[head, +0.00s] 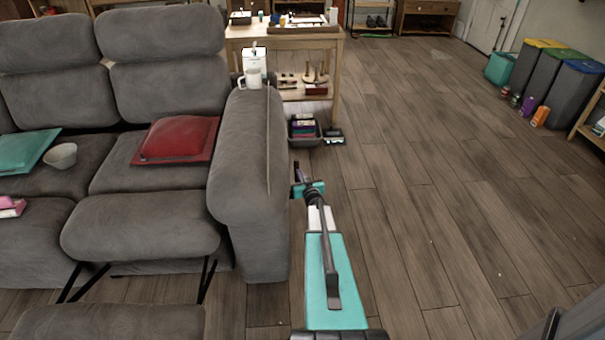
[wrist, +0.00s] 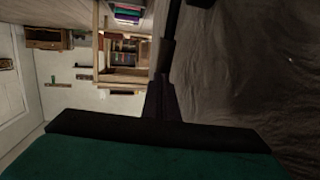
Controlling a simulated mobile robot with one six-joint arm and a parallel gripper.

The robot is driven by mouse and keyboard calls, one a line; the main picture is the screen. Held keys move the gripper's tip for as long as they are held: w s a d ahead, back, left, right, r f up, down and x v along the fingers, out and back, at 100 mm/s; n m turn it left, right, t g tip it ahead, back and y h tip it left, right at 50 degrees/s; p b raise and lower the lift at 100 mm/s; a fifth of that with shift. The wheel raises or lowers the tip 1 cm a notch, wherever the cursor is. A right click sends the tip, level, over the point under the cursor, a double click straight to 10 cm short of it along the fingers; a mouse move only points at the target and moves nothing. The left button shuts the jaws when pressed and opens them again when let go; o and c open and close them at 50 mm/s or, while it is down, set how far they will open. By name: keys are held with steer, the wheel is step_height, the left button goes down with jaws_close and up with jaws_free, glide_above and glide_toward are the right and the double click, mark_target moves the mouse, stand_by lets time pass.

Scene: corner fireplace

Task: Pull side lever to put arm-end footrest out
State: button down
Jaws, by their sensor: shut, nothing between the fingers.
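The grey sofa's right armrest (head: 250,150) stands beside my arm. At its seat, a padded footrest section (head: 140,228) sticks out in front, and a lower grey pad (head: 105,322) stands further forward on thin black struts. My gripper (head: 299,173) is low along the armrest's outer side, shut and empty. In the wrist view my dark gripper fingers (wrist: 164,62) run upward beside the grey armrest side (wrist: 245,70). I cannot make out the side lever clearly; a dark piece (wrist: 203,3) at the top edge of the wrist view may be part of it.
A white mug (head: 253,78) and a white box (head: 254,58) stand at the armrest's far end. A wooden table (head: 285,42) and a dark bin (head: 304,131) lie beyond my gripper. Red cushion (head: 180,138) on the seat. The wooden floor (head: 430,190) to the right is clear.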

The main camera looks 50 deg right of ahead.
steer(key=shift+w, duration=0.25)
stand_by(0.3)
steer(key=shift+s+a+r, duration=0.1)
steer(key=shift+a, duration=0.05)
steer(key=r+p+v, duration=0.1)
steer(key=v, duration=1.2)
steer(key=shift+s, duration=0.35)
steer(key=shift+r, duration=0.15)
